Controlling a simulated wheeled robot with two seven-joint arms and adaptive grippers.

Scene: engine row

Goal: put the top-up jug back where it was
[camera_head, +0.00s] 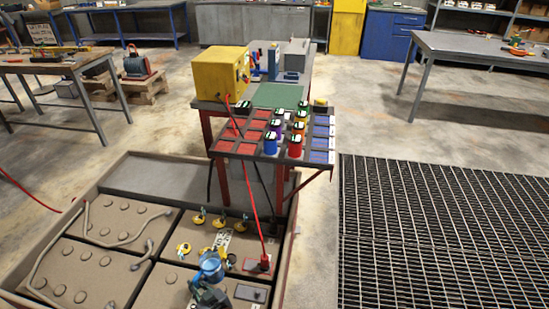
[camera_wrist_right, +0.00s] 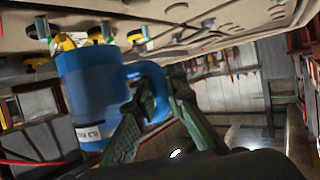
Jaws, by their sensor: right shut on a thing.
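The blue top-up jug (camera_head: 212,266) is held above the near part of the large battery tray (camera_head: 150,181) in the head view. In the right wrist view the jug (camera_wrist_right: 82,85) fills the left half, with a white label low on its side. My right gripper (camera_head: 207,290) is shut on the jug's handle; its green fingers (camera_wrist_right: 160,115) close around the handle in the wrist view. Whether the jug touches anything below cannot be told. My left gripper is not in view.
Yellow caps (camera_head: 245,221) stand on the battery tops near the jug. Behind, a bench carries a yellow box (camera_head: 220,73) and a rack of coloured bottles (camera_head: 271,142). A floor grating (camera_head: 440,230) lies right.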

